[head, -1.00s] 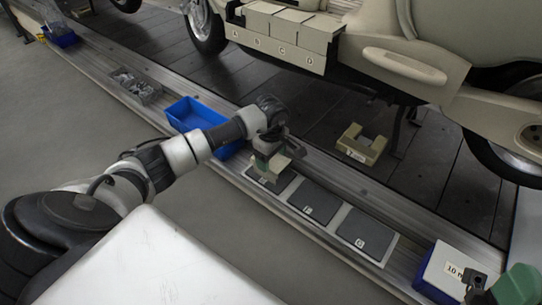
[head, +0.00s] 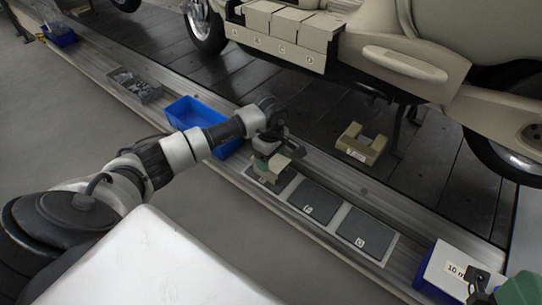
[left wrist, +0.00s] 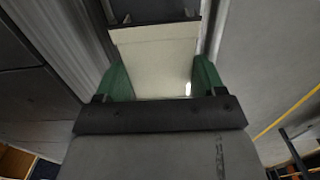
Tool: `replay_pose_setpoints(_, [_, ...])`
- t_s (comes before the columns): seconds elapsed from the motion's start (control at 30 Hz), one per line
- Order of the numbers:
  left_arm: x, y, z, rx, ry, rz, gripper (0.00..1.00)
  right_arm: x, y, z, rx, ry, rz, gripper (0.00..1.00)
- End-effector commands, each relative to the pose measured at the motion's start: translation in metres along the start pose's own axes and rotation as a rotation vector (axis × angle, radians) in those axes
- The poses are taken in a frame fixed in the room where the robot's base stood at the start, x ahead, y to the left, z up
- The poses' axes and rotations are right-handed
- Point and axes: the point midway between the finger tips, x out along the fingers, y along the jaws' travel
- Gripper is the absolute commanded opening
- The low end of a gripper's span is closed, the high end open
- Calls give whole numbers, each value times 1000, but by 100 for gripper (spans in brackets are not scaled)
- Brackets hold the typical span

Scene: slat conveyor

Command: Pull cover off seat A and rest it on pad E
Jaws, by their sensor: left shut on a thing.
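My left gripper (head: 272,160) is shut on a beige cover (head: 284,158) at pad E (head: 255,176), the end pad left of pads F (head: 312,204) and G (head: 365,232). The gripper and cover hide much of pad E, and I cannot tell whether the cover touches it. In the left wrist view the pale cover (left wrist: 158,65) sits between the green fingers. Seat A (head: 234,30), at the left end of the labelled row, shows no block on top, while the seats beside it carry beige blocks. A green and dark shape at the bottom right edge may be my right gripper; it is cut off.
A blue bin (head: 190,112) stands left of the gripper on the conveyor edge. A beige U-shaped block (head: 361,148) lies on the slats. A white-faced box (head: 446,268) is at lower right. The car body (head: 400,62) overhangs the far side. Pads F and G are bare.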

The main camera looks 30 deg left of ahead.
Motion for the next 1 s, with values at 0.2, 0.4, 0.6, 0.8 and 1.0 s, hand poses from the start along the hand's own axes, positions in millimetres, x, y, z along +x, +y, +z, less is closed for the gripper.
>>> replay_pose_setpoints(0.2, [0,0,0,0,0,1,41,0,0,0,2,5,0,43])
replay_pose_setpoints(0.4, [0,0,0,0,-1,1,80,0,0,0,2,4,0,43])
replay_pose_setpoints(0.6, [0,0,0,0,-1,1,99,0,0,0,2,3,0,43])
replay_pose_setpoints(0.8, [0,0,0,0,-1,0,99,0,0,0,1,3,0,43])
replay_pose_setpoints(1.0, [-14,1,0,1,0,2,99,4,2,12,-6,-90,3,43])
